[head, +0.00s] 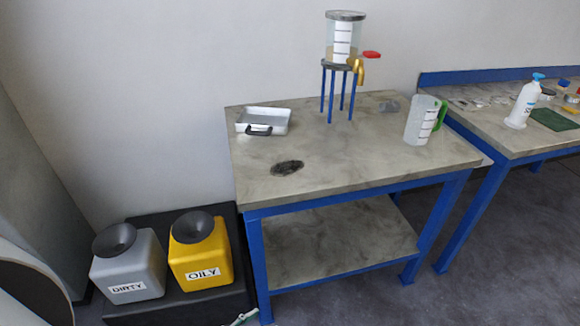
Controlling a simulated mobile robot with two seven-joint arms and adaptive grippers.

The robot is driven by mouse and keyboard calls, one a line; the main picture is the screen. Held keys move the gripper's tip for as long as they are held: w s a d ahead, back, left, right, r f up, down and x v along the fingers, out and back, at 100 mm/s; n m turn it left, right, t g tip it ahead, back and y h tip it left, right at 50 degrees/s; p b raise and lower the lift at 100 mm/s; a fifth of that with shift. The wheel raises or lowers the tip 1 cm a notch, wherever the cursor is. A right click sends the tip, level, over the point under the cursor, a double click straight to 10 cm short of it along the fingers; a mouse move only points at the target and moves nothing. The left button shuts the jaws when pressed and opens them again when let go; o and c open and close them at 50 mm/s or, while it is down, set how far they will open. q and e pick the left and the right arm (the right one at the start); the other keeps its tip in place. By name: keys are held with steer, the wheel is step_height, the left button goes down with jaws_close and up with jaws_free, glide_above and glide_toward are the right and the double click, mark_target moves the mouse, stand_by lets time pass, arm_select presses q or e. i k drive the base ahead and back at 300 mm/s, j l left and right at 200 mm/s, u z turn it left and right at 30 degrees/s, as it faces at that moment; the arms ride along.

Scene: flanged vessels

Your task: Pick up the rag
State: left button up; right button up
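No thing in the head view is plainly a rag. A flat dark green piece (553,119), perhaps cloth or a mat, lies on the right bench near the picture's right edge. A dark patch (287,168), which looks like a stain, is on the middle table's top.
The middle table (350,170) carries a metal tray (275,115), a clear vessel (343,42) with a brass tap on blue legs, and a green-handled jug (420,120). A white bottle (524,100) stands on the right bench. DIRTY (128,268) and OILY (200,252) containers stand left.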

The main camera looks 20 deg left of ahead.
mark_target(393, 106)
steer(key=i+l, duration=0.15)
steer(key=l, duration=0.3)
steer(key=i+l+u, duration=0.1)
steer(key=l, duration=0.35)
steer(key=i+l+u, duration=0.1)
steer(key=l, duration=0.35)
steer(key=i+l, duration=0.2)
steer(key=l, duration=0.3)
steer(key=i+l+u, duration=0.1)
steer(key=l, duration=0.35)
steer(key=i+l, duration=0.1)
steer(key=l, duration=0.35)
steer(key=i+l+u, duration=0.15)
steer(key=l, duration=0.35)
